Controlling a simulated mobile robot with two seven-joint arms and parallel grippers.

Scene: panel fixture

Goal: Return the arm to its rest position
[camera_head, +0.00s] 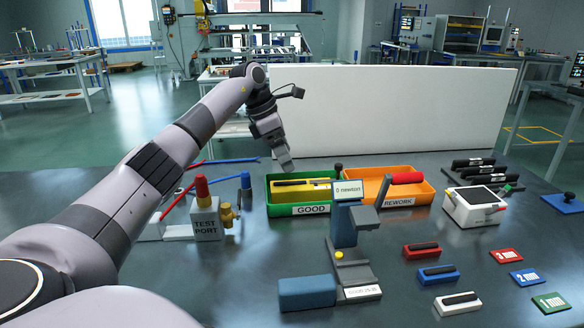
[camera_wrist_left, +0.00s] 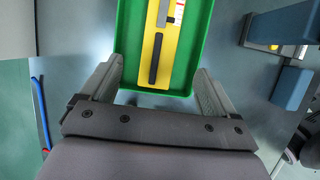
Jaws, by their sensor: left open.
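My left arm (camera_head: 165,160) reaches in from the left of the head view. My left gripper (camera_head: 287,163) points down above the back left part of the green GOOD tray (camera_head: 310,210). In the left wrist view the left gripper (camera_wrist_left: 158,85) has its two fingers wide apart with nothing between them. The green tray (camera_wrist_left: 124,50) lies below and beyond the fingertips. A yellow tool with a black handle (camera_wrist_left: 157,55) lies inside that tray. My right gripper is not in either view.
The orange REWORK tray (camera_head: 425,190) holds a red-handled tool. A force gauge stand (camera_head: 345,225), the TEST PORT block (camera_head: 206,222) and a white device (camera_head: 473,208) stand on the dark table. A white panel (camera_head: 400,110) rises behind. Coloured blocks and tags lie at front right.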

